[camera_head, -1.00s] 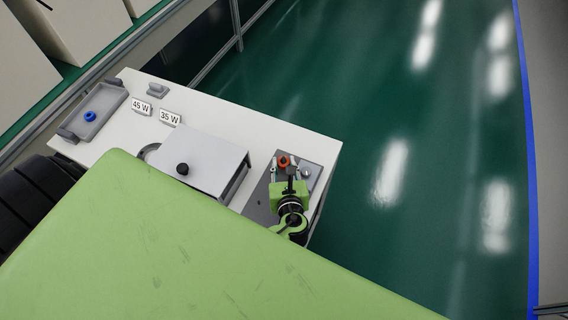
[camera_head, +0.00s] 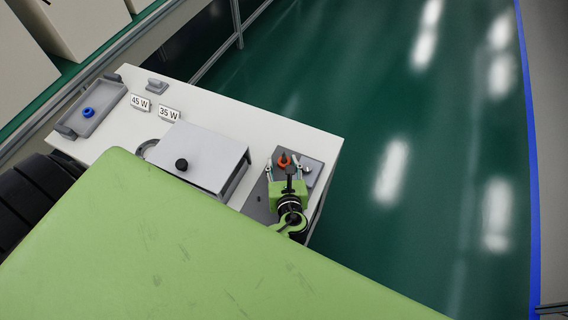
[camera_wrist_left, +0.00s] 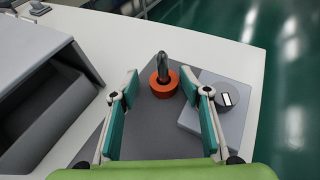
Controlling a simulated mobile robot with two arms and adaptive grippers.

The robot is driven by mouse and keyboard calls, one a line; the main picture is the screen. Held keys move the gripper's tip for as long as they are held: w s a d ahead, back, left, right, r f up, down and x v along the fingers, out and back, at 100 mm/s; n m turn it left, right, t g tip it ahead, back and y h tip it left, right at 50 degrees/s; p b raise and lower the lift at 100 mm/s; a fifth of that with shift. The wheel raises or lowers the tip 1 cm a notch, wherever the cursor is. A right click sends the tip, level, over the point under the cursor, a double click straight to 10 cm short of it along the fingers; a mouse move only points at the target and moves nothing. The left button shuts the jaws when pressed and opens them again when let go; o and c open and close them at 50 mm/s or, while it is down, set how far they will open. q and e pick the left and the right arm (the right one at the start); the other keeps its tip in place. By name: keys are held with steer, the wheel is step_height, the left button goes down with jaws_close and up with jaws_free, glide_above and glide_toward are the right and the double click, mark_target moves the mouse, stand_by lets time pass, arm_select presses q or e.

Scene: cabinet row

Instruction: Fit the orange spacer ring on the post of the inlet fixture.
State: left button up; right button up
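The orange spacer ring (camera_wrist_left: 164,83) is around the post (camera_wrist_left: 162,64) of the inlet fixture, low down by the dark grey plate (camera_wrist_left: 145,128). The post's metallic tip sticks out above the ring. In the head view the ring (camera_head: 284,160) shows just beyond my left gripper (camera_head: 287,169). In the left wrist view my left gripper (camera_wrist_left: 158,88) is open, with one finger on each side of the ring and a gap on both sides. It holds nothing. Whether the ring is fully down is hard to tell. My right gripper is not in view.
A grey block with a dark round knob (camera_wrist_left: 222,97) stands right of the ring. A grey box with a black knob (camera_head: 203,158) stands to the left on the white table (camera_head: 245,121). A grey tray (camera_head: 101,108) holds a blue ring (camera_head: 88,113). Two signs read 45 W (camera_head: 140,102) and 35 W (camera_head: 168,114).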

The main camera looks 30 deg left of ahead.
arm_select(q)
steer(key=shift+d+f, duration=0.15)
steer(key=shift+d, duration=0.15)
steer(key=shift+s+d, duration=0.35)
steer(key=shift+s, duration=0.1)
steer(key=v, duration=1)
steer(key=shift+s+r, duration=0.3)
steer(key=shift+r, duration=0.2)
steer(key=shift+a, duration=0.1)
